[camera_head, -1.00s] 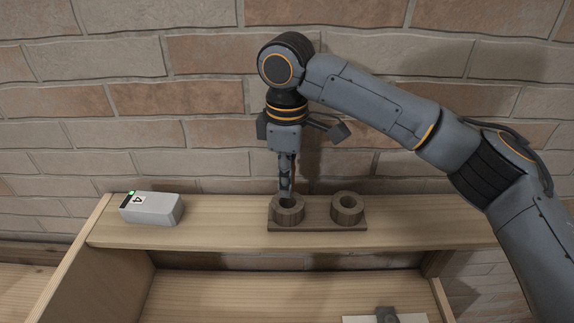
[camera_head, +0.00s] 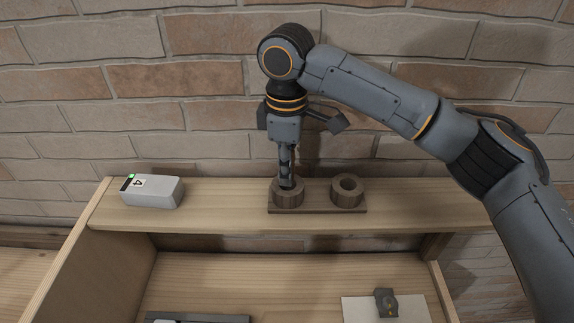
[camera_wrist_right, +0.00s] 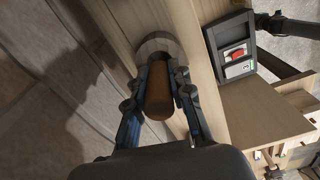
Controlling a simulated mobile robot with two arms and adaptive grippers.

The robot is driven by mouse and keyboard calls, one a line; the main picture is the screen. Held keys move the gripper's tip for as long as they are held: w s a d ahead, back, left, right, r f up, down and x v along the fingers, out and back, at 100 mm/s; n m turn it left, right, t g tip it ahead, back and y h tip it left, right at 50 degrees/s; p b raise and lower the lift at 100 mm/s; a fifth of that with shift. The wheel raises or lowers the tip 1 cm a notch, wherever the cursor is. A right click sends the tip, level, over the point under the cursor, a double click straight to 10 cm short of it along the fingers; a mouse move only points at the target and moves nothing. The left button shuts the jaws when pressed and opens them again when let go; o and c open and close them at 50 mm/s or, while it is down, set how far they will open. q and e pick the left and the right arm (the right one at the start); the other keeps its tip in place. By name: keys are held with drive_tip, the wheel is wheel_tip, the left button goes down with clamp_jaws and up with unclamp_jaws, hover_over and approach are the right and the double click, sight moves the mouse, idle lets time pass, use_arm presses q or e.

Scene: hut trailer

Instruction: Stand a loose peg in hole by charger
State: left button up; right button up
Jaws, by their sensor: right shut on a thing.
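A dark wooden block (camera_head: 318,210) with two ring-shaped sockets lies on the top shelf. The left socket (camera_head: 288,197), nearer the charger, has my right gripper (camera_head: 286,183) directly over it. The right socket (camera_head: 347,191) is empty. The charger (camera_head: 155,191), a grey box with a green light and a "4" label, lies to the left. In the right wrist view my right gripper (camera_wrist_right: 160,75) is shut on a brown peg (camera_wrist_right: 158,97). The peg's far end meets the socket ring (camera_wrist_right: 156,47); how deep it sits is hidden. My left gripper is out of view.
A brick wall stands close behind the top shelf (camera_head: 220,215). The lower shelf holds a pale plate (camera_head: 412,309) with a dark fitting and a dark tray's edge (camera_head: 240,320). The wrist view shows a dark tray (camera_wrist_right: 216,48) with red and white items.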

drive_tip(key=shift+f, duration=0.15)
drive_tip(key=shift+f, duration=0.75)
drive_tip(key=shift+r, duration=0.2)
drive_tip(key=shift+r, duration=0.7)
drive_tip(key=shift+f, duration=0.2)
drive_tip(key=shift+f, duration=0.7)
drive_tip(key=shift+s, duration=0.1)
